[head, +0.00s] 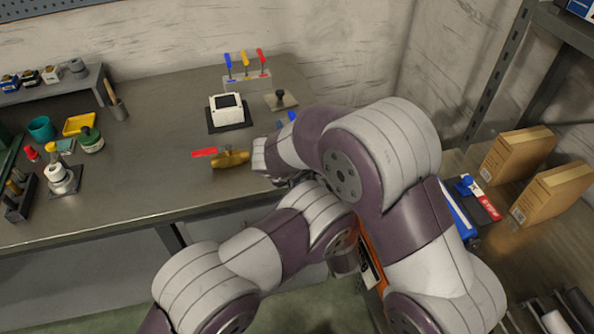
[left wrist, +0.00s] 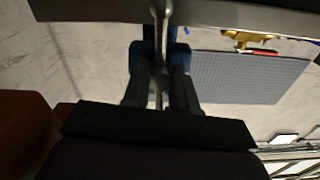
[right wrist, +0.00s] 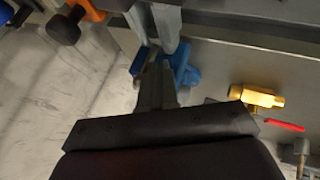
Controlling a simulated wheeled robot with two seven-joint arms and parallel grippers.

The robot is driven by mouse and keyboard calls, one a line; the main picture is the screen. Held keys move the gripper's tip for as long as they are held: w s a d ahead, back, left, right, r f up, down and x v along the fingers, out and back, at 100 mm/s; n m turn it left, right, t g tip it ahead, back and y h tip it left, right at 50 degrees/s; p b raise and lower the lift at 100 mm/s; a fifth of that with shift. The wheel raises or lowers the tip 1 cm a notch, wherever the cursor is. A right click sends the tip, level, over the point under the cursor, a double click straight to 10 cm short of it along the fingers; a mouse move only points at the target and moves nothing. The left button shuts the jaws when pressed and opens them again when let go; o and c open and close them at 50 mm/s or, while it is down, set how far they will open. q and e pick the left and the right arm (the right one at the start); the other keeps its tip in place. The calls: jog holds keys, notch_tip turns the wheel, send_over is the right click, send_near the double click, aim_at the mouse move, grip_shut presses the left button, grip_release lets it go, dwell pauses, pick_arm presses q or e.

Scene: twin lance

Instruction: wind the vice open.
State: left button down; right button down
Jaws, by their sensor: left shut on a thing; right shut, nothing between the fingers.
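The blue vice (left wrist: 145,62) shows just beyond my left gripper in the left wrist view. A thin silver bar (left wrist: 160,38), seemingly its handle, runs between the dark fingers of my left gripper (left wrist: 160,92), which are shut on it. In the right wrist view, my right gripper (right wrist: 155,88) is shut and empty, close to the blue vice body (right wrist: 186,64); I cannot tell whether it touches. In the head view my arms hide most of the vice; only a small blue piece (head: 288,118) shows. Both fingertip pairs are largely hidden there.
A brass valve (head: 231,159) with a red lever lies on the grey bench (head: 140,190), left of my arms. Cardboard boxes (head: 516,155) stand on the right. The bench's front middle-left is clear.

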pick_arm(q)
jog(key=shift+r, duration=0.1)
pick_arm(e)
jog(key=shift+w+d+r+y, duration=0.15)
jog(key=shift+w+d+y, duration=0.15)
jog(key=shift+d, duration=0.2)
pick_arm(q)
jog(key=c, duration=0.9)
grip_release()
